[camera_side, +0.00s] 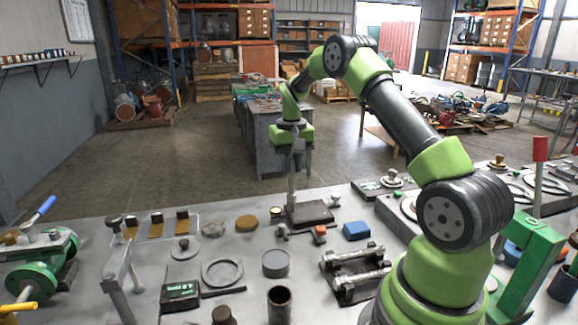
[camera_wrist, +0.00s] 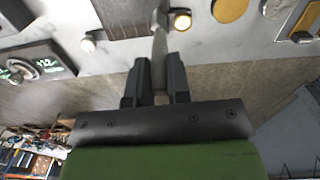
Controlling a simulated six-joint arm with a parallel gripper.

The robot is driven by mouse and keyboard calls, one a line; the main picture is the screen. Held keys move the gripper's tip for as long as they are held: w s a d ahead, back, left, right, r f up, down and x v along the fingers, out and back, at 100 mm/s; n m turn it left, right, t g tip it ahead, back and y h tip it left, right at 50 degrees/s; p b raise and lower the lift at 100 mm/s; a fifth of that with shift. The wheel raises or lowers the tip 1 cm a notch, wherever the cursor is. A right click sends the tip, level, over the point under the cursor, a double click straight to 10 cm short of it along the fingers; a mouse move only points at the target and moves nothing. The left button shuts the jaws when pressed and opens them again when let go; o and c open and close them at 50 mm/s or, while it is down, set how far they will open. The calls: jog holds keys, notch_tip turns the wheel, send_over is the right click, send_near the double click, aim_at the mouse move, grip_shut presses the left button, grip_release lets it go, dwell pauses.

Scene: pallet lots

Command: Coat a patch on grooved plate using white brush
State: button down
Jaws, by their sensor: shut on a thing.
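My gripper (camera_side: 298,146) points down over the bench and is shut on a slim pale brush (camera_side: 291,185). The brush hangs about upright, and its lower end is at the left part of a dark flat plate (camera_side: 318,214), likely the grooved plate. I cannot tell whether the tip touches the plate. In the wrist view my gripper (camera_wrist: 157,88) has the brush (camera_wrist: 159,48) between its two dark fingers. The plate (camera_wrist: 122,18) lies beyond it at the top edge, partly cut off, with faint lines on it. No coated patch can be made out.
A blue block (camera_side: 356,230), a small yellow-topped round part (camera_side: 276,212) and an orange-ended tool (camera_side: 319,234) lie close to the plate. A grey disc (camera_side: 275,263), a metal ring (camera_side: 222,272) and a dark rail fixture (camera_side: 352,270) are in front.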

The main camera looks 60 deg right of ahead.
jog(key=shift+s+d, duration=3.55)
jog(key=shift+w+a, duration=3.6)
jog(key=shift+w, duration=1.05)
notch_tip(320, 180, up, 8)
jog(key=shift+s+d+r, duration=0.1)
